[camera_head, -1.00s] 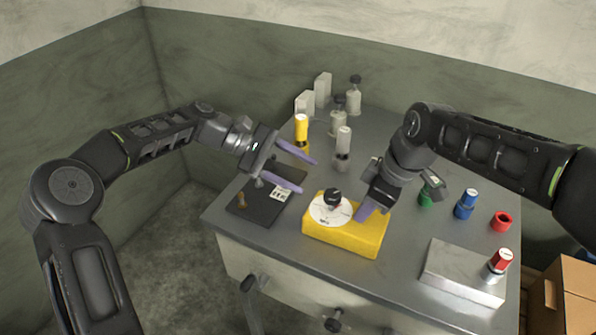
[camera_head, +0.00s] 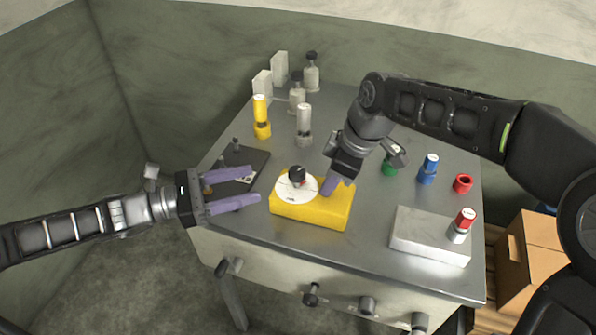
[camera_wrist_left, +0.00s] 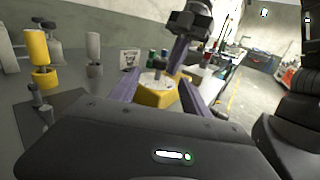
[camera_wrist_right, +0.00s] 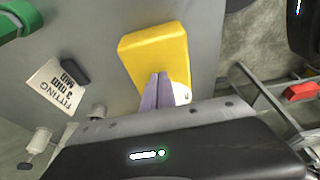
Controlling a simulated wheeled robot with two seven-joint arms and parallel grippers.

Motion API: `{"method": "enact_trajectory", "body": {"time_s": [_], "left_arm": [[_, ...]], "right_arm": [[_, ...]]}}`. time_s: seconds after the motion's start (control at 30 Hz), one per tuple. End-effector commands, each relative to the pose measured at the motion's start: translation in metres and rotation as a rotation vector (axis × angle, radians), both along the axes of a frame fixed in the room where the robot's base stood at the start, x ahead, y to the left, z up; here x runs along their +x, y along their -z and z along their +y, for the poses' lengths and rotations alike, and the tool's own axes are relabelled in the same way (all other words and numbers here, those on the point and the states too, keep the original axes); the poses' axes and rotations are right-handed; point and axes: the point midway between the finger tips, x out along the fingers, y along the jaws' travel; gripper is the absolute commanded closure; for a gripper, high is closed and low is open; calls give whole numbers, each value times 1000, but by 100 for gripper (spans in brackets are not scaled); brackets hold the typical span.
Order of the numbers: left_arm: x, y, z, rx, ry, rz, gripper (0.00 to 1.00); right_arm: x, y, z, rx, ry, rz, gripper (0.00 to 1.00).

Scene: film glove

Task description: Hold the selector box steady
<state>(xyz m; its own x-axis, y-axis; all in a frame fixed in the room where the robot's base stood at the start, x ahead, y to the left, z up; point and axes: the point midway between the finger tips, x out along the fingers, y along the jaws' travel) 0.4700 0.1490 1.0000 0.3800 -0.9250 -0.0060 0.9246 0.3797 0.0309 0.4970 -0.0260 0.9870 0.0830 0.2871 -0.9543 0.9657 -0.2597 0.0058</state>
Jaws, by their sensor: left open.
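The selector box is the yellow block (camera_head: 322,213) with a white dial disc and a black knob (camera_head: 297,174) on top, near the table's front edge. My left gripper (camera_head: 256,184) is open and empty, just left of the box, its purple fingers pointing at it. In the left wrist view the box (camera_wrist_left: 157,97) shows between and beyond the fingers. My right gripper (camera_head: 328,188) points down at the box top, just right of the dial. In the right wrist view its fingers (camera_wrist_right: 156,78) are together over the yellow face (camera_wrist_right: 160,50) and partly hide the disc; contact is unclear.
A dark tray (camera_head: 258,160) lies under and behind my left fingers. A yellow cylinder (camera_head: 261,118) and a pale cylinder (camera_head: 304,120) stand behind. Green, blue (camera_head: 428,170) and red (camera_head: 463,183) parts stand right. A grey block (camera_head: 425,236) sits front right.

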Motion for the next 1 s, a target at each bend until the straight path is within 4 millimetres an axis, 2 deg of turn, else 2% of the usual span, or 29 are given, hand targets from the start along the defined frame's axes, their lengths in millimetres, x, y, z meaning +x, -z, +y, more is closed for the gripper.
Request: {"method": "enact_trajectory", "body": {"time_s": [0.03, 0.57, 0.77, 1.0], "left_arm": [[-3, 1, 0, -9, -11, 13, 45], [-3, 1, -5, -19, -20, 23, 45], [5, 0, -27, -21, -16, 23, 45], [24, 0, -70, -22, -15, 21, 45]], "right_arm": [[-4, 8, -2, -9, -1, 17, 100], [-4, 8, -2, -9, -1, 17, 100], [-4, 8, -2, -9, -1, 17, 100], [-4, 8, -2, -9, -1, 17, 100]]}}
